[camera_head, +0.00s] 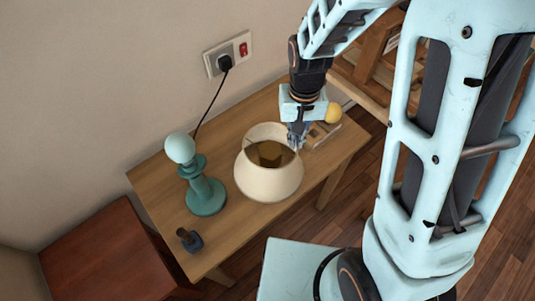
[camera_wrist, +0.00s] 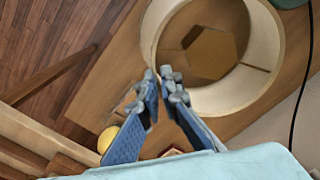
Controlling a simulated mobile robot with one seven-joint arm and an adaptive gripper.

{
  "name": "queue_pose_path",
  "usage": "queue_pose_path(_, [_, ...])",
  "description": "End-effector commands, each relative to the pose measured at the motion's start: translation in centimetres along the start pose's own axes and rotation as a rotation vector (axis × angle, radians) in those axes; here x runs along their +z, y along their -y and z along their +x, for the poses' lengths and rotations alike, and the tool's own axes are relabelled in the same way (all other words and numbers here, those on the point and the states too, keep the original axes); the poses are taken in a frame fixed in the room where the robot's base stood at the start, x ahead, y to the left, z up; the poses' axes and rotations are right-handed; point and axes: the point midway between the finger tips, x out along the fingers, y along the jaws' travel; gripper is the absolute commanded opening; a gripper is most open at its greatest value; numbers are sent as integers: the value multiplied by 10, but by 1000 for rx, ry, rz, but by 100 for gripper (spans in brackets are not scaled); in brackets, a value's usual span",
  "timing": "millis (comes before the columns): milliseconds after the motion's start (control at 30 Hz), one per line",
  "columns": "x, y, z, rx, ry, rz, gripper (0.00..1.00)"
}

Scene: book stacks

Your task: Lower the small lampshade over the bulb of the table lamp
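The cream lampshade (camera_head: 268,182) is upright at the middle of the wooden table, and I cannot tell whether it touches the top. Its open ring shows in the wrist view (camera_wrist: 265,50). The teal table lamp (camera_head: 206,196) stands to its left, with a bare white bulb (camera_head: 180,148) on top. My gripper (camera_head: 297,143) is at the shade's far right rim. In the wrist view my fingertips (camera_wrist: 162,76) are close together at the rim, apparently pinching its thin wall. The exact contact is hidden.
A small dark blue object (camera_head: 189,240) lies at the table's (camera_head: 228,238) front left. A yellow ball (camera_head: 333,113) and a small wooden piece (camera_head: 324,134) are at the right. A black cord (camera_head: 211,104) runs from the wall socket (camera_head: 226,55) towards the lamp.

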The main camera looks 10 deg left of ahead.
Motion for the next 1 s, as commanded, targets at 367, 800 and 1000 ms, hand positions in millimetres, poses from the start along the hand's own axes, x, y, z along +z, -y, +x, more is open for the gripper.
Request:
queue_pose_path(367, [0,0,-16,0,0,0,0])
queue_pose_path(800, [0,0,-33,0,-1,0,0])
queue_pose_path(1000, [0,0,-41,0,-1,0,0])
